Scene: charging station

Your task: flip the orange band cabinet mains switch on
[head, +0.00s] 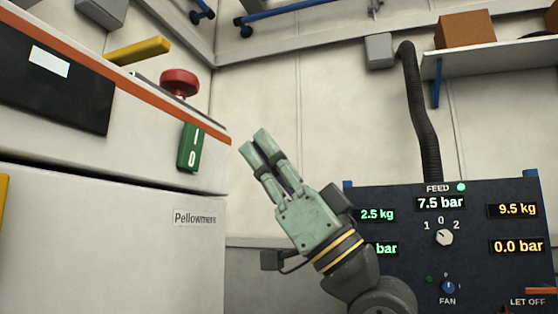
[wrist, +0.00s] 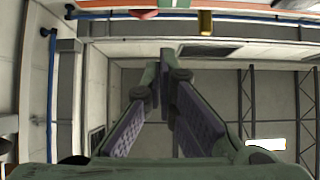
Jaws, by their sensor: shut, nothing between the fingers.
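The cabinet with the orange band (head: 150,92) stands at the left in the head view. Its green mains switch (head: 190,147), marked with a line above and a ring below, sits at the right end of the cabinet's front, just under the band. I cannot tell which half is pressed in. My gripper (head: 254,140) is shut and empty, pointing up and left, to the right of the switch and apart from it in the picture. In the wrist view, the fingertips (wrist: 166,56) meet, with nothing between them. The switch is not clear there.
A red mushroom button (head: 180,82) and a yellow handle (head: 138,50) are on the cabinet top. A dark blue panel (head: 395,205) with readouts and knobs stands at the right, with a black hose (head: 420,110) above it. A shelf (head: 470,58) holds a box.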

